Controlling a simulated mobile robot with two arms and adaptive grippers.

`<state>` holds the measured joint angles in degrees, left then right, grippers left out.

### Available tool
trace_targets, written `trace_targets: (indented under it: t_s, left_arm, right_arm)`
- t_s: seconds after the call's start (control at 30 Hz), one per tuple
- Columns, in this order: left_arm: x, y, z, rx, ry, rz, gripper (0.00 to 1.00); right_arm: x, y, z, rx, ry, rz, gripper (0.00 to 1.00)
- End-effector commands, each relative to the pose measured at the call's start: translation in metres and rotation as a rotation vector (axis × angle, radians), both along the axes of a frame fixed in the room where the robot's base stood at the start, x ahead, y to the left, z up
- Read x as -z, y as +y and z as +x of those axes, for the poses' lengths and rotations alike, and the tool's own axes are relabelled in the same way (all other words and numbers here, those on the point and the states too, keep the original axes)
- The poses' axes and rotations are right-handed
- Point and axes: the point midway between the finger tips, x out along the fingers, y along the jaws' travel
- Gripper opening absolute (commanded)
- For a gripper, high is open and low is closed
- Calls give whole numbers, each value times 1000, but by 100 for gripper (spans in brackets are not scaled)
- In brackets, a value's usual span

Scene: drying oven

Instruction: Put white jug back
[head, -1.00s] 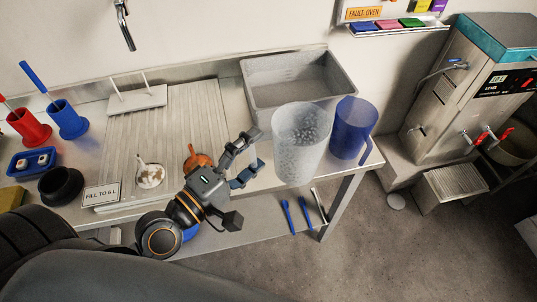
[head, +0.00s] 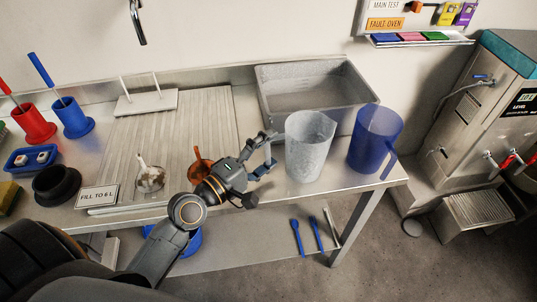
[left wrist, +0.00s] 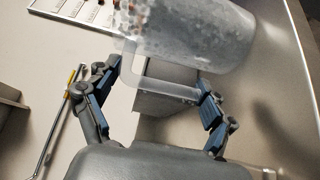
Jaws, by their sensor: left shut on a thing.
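The white jug (head: 308,148) is translucent and upright at the front right of the metal bench, in front of the grey sink basin. In the head view it looks to be at bench height; I cannot tell whether its base touches the top. My left gripper (head: 266,157) is at the jug's left side, shut on its handle. In the left wrist view the jug (left wrist: 200,35) is at the top, its handle (left wrist: 170,88) between the two fingers of the gripper (left wrist: 158,80). My right gripper is not in view.
A blue jug (head: 374,138) stands close to the right of the white jug. The sink basin (head: 318,97) is behind. Left are an orange flask (head: 201,165), a round glass vessel (head: 150,178) and a "FILL TO 6 L" sign (head: 97,197). The bench's front edge is close.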

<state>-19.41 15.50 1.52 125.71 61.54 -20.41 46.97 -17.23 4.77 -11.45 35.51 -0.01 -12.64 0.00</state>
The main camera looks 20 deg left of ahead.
Motion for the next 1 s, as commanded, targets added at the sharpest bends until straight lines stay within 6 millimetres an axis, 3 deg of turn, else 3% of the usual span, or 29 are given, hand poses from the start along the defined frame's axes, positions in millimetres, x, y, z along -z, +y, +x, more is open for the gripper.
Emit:
trace_targets:
  t_s: [0.37, 0.4, 0.43, 1.0]
  left_arm:
    - [7, 0, 0, 0, -2, -1, 20]
    - [8, 0, 0, 1, -1, 1, 84]
    - [7, 0, 0, 0, -1, 1, 91]
    - [3, -2, 1, 1, -1, 0, 92]
  right_arm:
    - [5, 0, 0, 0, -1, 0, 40]
    - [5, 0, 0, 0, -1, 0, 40]
    - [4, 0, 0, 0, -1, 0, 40]
    - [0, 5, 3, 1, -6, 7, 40]
